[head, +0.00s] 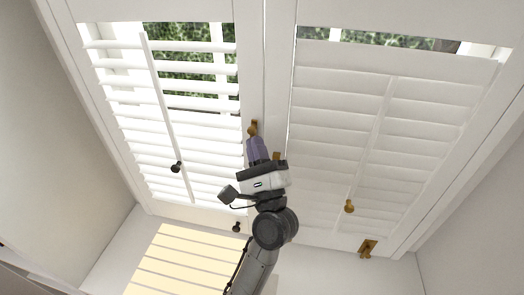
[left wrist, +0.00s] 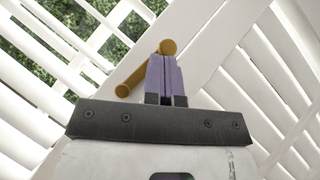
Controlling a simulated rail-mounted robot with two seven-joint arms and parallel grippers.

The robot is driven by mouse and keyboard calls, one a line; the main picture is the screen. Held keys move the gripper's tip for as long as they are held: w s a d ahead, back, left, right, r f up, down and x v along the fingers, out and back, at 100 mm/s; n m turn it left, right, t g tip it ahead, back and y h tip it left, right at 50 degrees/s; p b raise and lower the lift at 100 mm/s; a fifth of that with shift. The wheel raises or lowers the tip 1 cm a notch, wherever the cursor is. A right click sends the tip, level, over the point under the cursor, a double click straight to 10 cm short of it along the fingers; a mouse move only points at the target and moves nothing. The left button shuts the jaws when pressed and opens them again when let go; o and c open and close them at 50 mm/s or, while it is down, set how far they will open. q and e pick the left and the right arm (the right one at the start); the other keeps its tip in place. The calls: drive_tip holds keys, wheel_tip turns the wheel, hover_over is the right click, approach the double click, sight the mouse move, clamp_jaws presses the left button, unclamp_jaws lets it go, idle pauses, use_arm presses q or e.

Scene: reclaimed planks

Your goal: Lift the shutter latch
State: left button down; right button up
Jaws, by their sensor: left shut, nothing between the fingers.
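The brass shutter latch (head: 253,128) is on the white stile between the two shutter panels, just beyond my left fingertips. In the left wrist view the latch (left wrist: 131,81) shows as a brass bar slanting down to the left, with a round brass end above the fingertips. My left gripper (head: 254,142) is shut and empty, its purple fingers together. My right gripper is not in view.
The left panel (head: 160,115) has open slats with greenery behind; the right panel's slats (head: 340,110) are mostly closed. A brass knob (head: 349,206) and brass fitting (head: 367,248) are at lower right. Walls flank the window.

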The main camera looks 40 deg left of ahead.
use_arm(q)
drive_tip(key=w+f+b+v, duration=0.2)
drive_tip(key=b+v, duration=0.3)
drive_tip(key=v, duration=0.8)
drive_tip(key=shift+a+b, duration=0.35)
drive_tip(key=shift+a, duration=0.05)
